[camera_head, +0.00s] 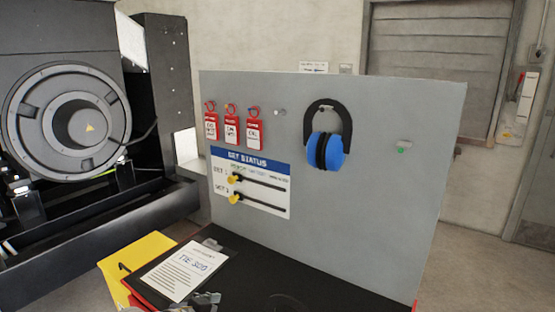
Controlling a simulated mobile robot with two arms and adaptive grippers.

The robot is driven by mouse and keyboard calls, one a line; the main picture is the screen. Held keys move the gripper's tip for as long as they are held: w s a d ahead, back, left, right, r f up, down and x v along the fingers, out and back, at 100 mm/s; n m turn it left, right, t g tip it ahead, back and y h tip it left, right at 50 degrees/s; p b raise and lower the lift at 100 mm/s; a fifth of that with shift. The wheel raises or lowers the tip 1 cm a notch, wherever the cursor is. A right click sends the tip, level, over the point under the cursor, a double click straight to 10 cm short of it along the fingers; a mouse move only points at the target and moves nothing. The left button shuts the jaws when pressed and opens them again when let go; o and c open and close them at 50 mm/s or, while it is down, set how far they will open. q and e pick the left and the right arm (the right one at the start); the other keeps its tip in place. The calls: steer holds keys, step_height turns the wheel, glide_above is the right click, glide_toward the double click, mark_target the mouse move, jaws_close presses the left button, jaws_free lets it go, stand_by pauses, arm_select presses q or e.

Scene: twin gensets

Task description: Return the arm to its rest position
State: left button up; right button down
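No arm or gripper of mine can be made out for certain in the head view. A small grey metallic shape (205,300) is cut off by the bottom edge, over the black table top; I cannot tell what it is. The grey upright board (380,215) stands at the back of the table. Blue ear defenders (327,150) with a black band hang on it. Three red tags (231,127) hang side by side at its upper left. Below them is a white and blue status panel (262,201) with two yellow-ended sliders.
A black table top (265,270) lies in front of the board, with a printed white sheet (183,270) on it. A yellow item (138,258) is at its left edge. A large black genset (70,120) stands at left. Bare pegs are on the board. Open floor (490,270) is at right.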

arm_select(q)
steer(key=s+a+f+n+g+y, duration=0.2)
steer(key=s+a+f, duration=0.25)
steer(key=s, duration=0.55)
steer(key=s+a+f+n+g+y, duration=0.1)
steer(key=s+a+f+y, duration=0.2)
steer(key=s+f, duration=0.45)
steer(key=s+a+f+n+g+y, duration=0.2)
steer(key=s+a+f, duration=0.2)
steer(key=s, duration=0.7)
step_height(320, 180, down, 25)
steer(key=g, duration=0.1)
steer(key=s+a+f+g+b, duration=0.1)
steer(key=s+a+f, duration=0.1)
steer(key=s+f, duration=1.6)
steer(key=shift+a+f, duration=0.2)
steer(key=shift+a, duration=0.15)
steer(key=shift+s, duration=0.1)
